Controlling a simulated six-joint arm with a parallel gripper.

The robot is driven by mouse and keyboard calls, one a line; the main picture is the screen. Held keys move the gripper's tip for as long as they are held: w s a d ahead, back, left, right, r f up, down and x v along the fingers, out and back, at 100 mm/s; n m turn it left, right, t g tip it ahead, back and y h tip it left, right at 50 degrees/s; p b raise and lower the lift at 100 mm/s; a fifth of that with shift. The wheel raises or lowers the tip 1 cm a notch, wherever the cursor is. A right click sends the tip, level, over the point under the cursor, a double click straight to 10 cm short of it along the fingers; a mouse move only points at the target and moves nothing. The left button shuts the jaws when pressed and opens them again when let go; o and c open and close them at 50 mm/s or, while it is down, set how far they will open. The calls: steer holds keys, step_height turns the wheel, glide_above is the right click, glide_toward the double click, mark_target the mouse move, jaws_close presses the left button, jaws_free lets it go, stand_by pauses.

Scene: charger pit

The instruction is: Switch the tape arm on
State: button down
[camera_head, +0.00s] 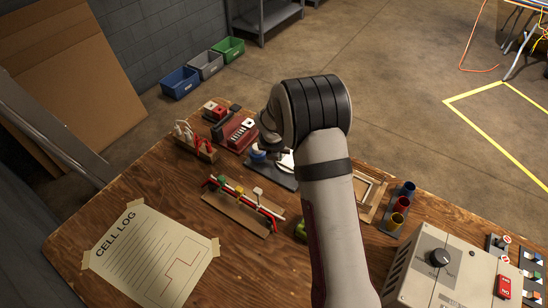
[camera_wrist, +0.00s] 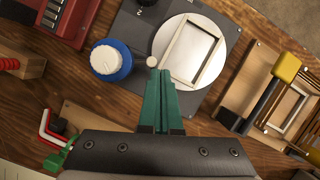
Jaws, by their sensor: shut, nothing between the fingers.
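No part in view is clearly marked as the tape arm, and I cannot tell which part it is. In the wrist view, my gripper (camera_wrist: 160,72) has green fingers, shut and empty. Their tips are over a dark plate (camera_wrist: 136,32) with a blue-and-white knob (camera_wrist: 110,61) and a white disc (camera_wrist: 215,42). A small pale ball (camera_wrist: 152,62) appears right at the tips; I cannot tell if they touch. In the head view my arm hides the fingers.
A rack with red, yellow and green pieces (camera_head: 240,205) is left of my arm. Coloured cups (camera_head: 398,212) stand right of it. Small switch panels (camera_head: 532,262) are at the far right. A cell log sheet (camera_head: 150,255) lies flat at the left front.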

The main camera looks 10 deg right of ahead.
steer(key=shift+a, duration=0.15)
steer(key=shift+w+a, duration=0.1)
steer(key=shift+a, duration=0.6)
steer(key=s, duration=0.4)
steer(key=shift+s+d, duration=0.1)
steer(key=shift+d, duration=0.15)
steer(key=d+v, duration=0.1)
steer(key=v, duration=0.9)
steer(key=shift+d, duration=0.4)
